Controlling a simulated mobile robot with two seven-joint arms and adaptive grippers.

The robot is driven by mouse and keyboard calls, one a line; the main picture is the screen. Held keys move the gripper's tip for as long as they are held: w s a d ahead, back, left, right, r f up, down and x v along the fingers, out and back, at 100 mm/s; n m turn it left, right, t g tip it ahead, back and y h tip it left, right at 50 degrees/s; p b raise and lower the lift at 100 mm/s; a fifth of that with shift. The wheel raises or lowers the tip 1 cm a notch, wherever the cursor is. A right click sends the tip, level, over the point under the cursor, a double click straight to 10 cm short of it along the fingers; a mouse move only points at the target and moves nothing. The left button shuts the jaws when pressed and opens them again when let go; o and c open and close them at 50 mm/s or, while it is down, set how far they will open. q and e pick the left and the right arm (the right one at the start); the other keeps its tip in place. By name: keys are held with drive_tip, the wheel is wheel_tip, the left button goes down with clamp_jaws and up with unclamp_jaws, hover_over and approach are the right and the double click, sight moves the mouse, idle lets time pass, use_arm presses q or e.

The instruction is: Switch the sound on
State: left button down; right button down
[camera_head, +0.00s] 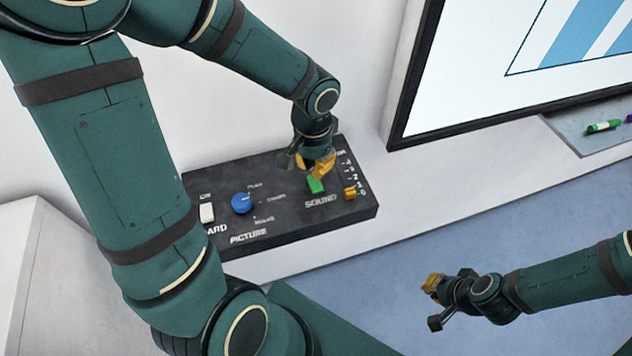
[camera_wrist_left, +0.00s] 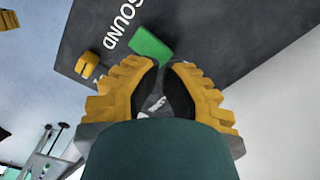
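A dark control panel (camera_head: 290,222) stands on the white ledge by the wall. Its green switch (camera_head: 315,185) sits above the word SOUND and looks tilted. The switch also shows in the left wrist view (camera_wrist_left: 150,46), just beyond the fingertips. My left gripper (camera_head: 318,165) is over the panel just behind the green switch, its yellow fingers together and nothing seen between them. I cannot tell whether they touch the switch. My right gripper (camera_head: 433,302) is apart from the panel at lower right, fingers spread and empty.
The panel also has a white switch (camera_head: 207,212), a blue PICTURE knob (camera_head: 242,203) and a yellow slider (camera_head: 350,192) close right of the green switch. A large screen (camera_head: 530,60) rises behind at right. A green marker (camera_head: 604,127) lies on a tray.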

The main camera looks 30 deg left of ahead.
use_arm(q)
drive_tip(key=shift+f+b, duration=1.45)
drive_tip(key=shift+f, duration=0.15)
idle(0.7)
drive_tip(key=shift+r, duration=0.1)
drive_tip(key=shift+r+p, duration=2.8)
drive_tip(key=shift+r, duration=0.65)
